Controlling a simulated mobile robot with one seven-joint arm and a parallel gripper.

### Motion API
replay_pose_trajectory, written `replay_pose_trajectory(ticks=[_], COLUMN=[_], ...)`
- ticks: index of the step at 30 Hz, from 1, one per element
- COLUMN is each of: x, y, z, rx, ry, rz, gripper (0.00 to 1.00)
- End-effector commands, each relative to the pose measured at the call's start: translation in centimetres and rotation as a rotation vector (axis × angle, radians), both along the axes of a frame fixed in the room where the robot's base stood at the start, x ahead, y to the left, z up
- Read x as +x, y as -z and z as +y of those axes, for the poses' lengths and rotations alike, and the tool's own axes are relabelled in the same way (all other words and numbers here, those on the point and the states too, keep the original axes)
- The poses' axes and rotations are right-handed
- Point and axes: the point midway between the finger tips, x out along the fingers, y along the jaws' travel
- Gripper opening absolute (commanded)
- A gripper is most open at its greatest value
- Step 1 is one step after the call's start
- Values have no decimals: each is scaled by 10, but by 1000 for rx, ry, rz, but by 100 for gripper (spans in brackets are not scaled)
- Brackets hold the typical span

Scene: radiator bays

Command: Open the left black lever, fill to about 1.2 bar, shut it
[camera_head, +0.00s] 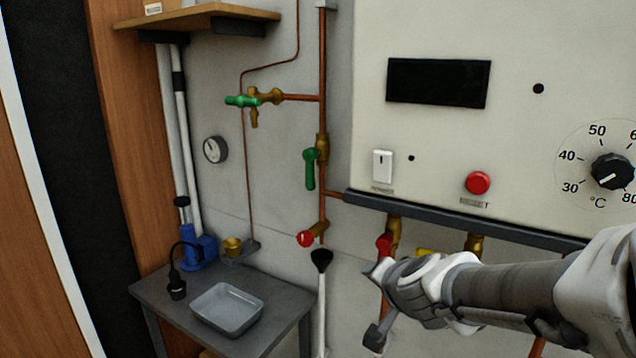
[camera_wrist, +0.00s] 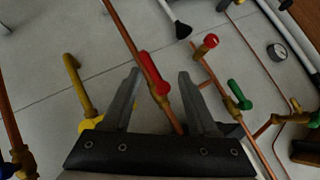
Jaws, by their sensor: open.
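My gripper (camera_head: 374,305) is at the lower right of the head view, below the boiler panel. In the wrist view its two fingers (camera_wrist: 160,74) are spread, with a red lever (camera_wrist: 150,72) on a copper pipe showing between them. I cannot tell whether they touch it. The red lever also shows in the head view (camera_head: 384,244), just above my gripper. A round gauge (camera_head: 215,149) hangs on the wall at the left; its reading is too small to tell. It also shows in the wrist view (camera_wrist: 277,52). I cannot make out a black lever in either view.
Green levers (camera_head: 310,168) (camera_head: 242,101) and a red knob (camera_head: 305,239) sit on the pipework left of the boiler (camera_head: 440,130). A grey table (camera_head: 275,319) bears a tray (camera_head: 227,328). A black-headed white pipe (camera_head: 321,285) stands between table and gripper.

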Motion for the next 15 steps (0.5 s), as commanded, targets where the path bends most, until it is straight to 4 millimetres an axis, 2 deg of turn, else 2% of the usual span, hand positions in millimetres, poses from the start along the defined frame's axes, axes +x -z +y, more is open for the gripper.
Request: replay_pose_trajectory(ticks=[1,3,7,12,15], x=[-14,-38,-90,-156,-184], y=[-14,-23,-29,-20,-16], z=[9,21,28,7,-11], rx=[-7,-36,-143,-331,-422], ry=[-86,-206,-383,-491,-500], rz=[-5,15,90,244,327], gripper=[60,60,60,60,60])
